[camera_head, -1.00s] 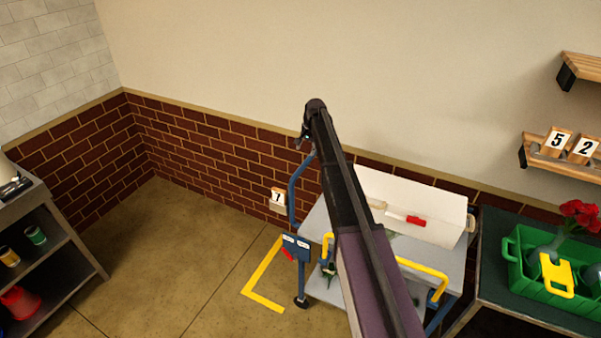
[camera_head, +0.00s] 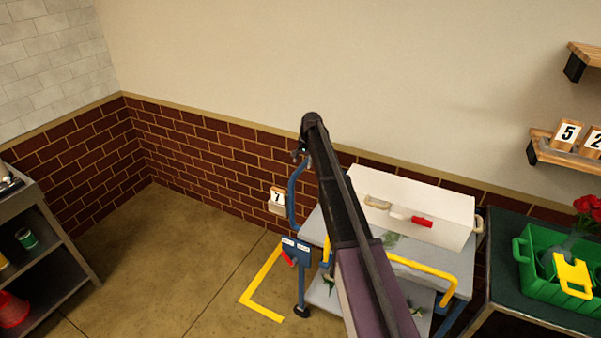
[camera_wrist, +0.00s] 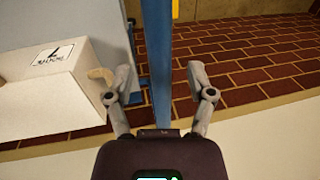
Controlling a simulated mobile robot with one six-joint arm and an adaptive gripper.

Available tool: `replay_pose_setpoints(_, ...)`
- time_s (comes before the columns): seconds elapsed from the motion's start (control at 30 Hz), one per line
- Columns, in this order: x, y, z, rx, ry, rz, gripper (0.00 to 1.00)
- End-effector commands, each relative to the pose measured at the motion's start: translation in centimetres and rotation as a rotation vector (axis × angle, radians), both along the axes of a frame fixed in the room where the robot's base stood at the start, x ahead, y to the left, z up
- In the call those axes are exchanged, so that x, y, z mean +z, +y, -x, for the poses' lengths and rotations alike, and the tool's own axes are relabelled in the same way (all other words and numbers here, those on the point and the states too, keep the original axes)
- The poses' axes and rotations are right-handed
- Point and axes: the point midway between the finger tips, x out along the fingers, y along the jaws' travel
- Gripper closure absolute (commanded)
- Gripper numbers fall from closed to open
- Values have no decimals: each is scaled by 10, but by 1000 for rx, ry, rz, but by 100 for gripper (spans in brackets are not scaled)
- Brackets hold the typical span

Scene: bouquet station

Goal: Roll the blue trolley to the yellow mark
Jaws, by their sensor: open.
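The blue trolley (camera_head: 292,200) stands by the brick wall, with a blue upright handle, grey shelves and yellow rails (camera_head: 425,268). The yellow mark (camera_head: 262,290) is an L-shaped floor line just left of the trolley's near left caster (camera_head: 302,311). My gripper (camera_head: 302,155) is at the upper part of the handle, partly hidden behind my arm in the head view. In the wrist view my gripper (camera_wrist: 160,82) is open, with the blue handle bar (camera_wrist: 158,60) running between its fingers. I cannot tell whether they touch it.
A table with a green crate (camera_head: 540,285) stands close on the right. A dark shelf unit (camera_head: 45,235) is at left. The floor (camera_head: 165,240) between is clear.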

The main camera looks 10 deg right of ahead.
Motion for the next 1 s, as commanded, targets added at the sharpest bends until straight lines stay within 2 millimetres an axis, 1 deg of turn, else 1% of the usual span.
replay_pose_setpoints(0.03, -8, 1, -1, 0, 0, 0, 30)
replay_pose_setpoints(0.3, -24, 3, -3, 0, 0, 0, 30)
replay_pose_setpoints(0.5, -28, 4, -3, 0, 0, 0, 30)
replay_pose_setpoints(0.83, -28, 4, -3, 0, 0, 0, 30)
replay_pose_setpoints(0.87, -28, 4, -3, 0, 0, 0, 33)
replay_pose_setpoints(0.9, -28, 4, -3, 0, 0, 0, 45)
replay_pose_setpoints(0.97, -28, 4, -3, 0, 0, 0, 63)
replay_pose_setpoints(1.0, -28, 4, -3, 0, 0, 0, 75)
